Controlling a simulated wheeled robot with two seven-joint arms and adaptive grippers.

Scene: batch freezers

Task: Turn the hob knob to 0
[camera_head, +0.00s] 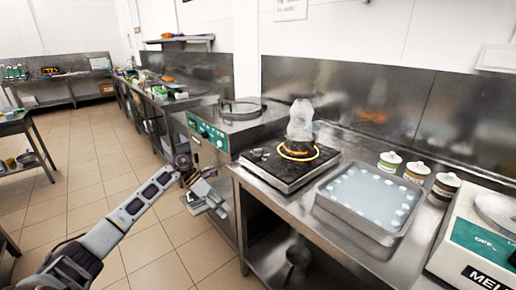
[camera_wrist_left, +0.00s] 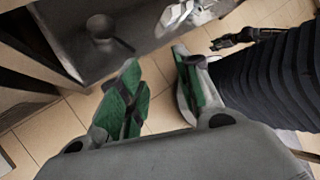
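The hob (camera_head: 288,177) is a flat black unit on the steel counter, with an orange glowing ring (camera_head: 298,151). I cannot make out my right gripper in either view.
A metal tray (camera_head: 323,207) with white pieces stands right of the hob, near several small lidded jars (camera_head: 415,172). A machine with a green panel (camera_head: 208,134) adjoins on the left. A white-green appliance (camera_head: 470,245) is at right. The tiled floor (camera_head: 150,245) is open.

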